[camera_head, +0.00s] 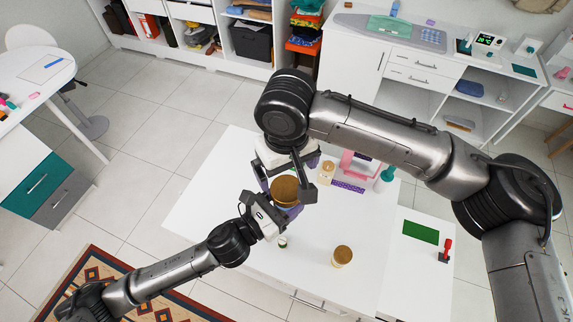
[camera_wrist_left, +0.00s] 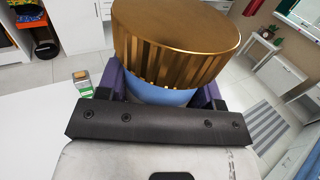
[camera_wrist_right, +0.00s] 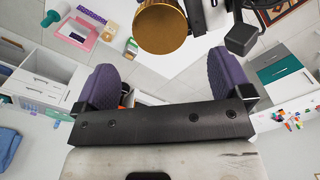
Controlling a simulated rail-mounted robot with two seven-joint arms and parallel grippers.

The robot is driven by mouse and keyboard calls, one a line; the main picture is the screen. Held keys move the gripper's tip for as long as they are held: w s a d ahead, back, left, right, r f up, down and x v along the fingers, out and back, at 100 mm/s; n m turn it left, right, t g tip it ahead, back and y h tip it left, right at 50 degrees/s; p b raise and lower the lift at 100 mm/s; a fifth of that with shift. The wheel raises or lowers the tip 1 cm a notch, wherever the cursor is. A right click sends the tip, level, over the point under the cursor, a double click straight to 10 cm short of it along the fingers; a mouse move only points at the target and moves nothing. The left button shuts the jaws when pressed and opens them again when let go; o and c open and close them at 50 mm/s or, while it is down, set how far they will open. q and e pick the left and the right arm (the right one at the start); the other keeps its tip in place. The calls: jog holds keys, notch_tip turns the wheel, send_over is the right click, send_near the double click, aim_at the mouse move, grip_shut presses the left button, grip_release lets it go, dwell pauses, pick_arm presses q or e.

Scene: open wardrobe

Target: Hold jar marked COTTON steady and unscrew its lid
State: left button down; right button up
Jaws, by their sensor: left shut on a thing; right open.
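The jar has a blue body (camera_wrist_left: 160,93) and a ribbed gold lid (camera_head: 285,190), which is still on it. No COTTON marking is readable. My left gripper (camera_head: 272,212) is shut on the jar body, with its purple-padded fingers on either side below the lid, in the left wrist view. The lid fills the top of that view (camera_wrist_left: 180,45). My right gripper (camera_head: 286,172) is open near the lid. In the right wrist view the lid (camera_wrist_right: 161,28) shows beyond the spread purple fingers, apart from them.
The white table (camera_head: 200,215) is below. A jar with a tan lid (camera_head: 342,256) stands on it, beside a small bottle (camera_head: 283,242). Behind the grippers are another jar (camera_head: 328,167), a pink-framed object (camera_head: 358,165) and a teal object (camera_head: 386,175). The table's left part is clear.

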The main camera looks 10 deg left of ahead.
aim_at(286, 189)
jog(key=shift+f+m, duration=0.15)
jog(key=shift+m, duration=0.25)
jog(key=shift+f, duration=3.85)
jog(key=c, duration=1)
jog(key=shift+o, duration=0.2)
jog(key=shift+n, duration=1.1)
jog(key=shift+r, duration=0.2)
jog(key=shift+r, duration=0.9)
